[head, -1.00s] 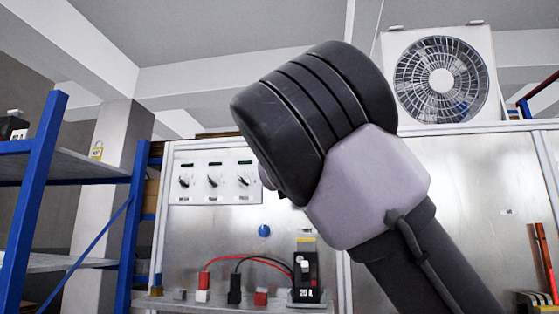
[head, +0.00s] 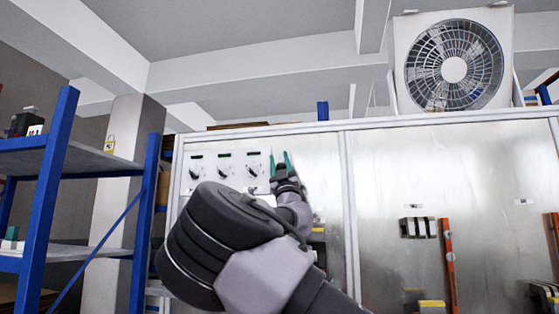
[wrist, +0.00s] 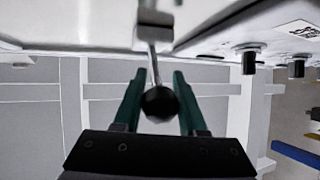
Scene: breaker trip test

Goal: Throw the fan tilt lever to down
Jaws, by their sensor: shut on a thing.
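The fan tilt lever shows in the wrist view as a thin metal stem ending in a black ball knob (wrist: 160,103). The stem rises from a mount on the white panel. My gripper (wrist: 160,100) has green fingers on either side of the knob and is shut on it. In the head view my gripper (head: 281,163) reaches the silver cabinet front, just right of the dial panel. There the lever is hidden by the gripper, and its exact tilt cannot be told. The white fan (head: 455,68) stands on top of the cabinet at the right.
A panel with three dials (head: 223,168) is left of my gripper. Two more black knobs (wrist: 249,62) show beside the lever in the wrist view. A blue-framed shelf (head: 50,170) stands at the left. Orange bars (head: 450,262) and small blocks are on the right.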

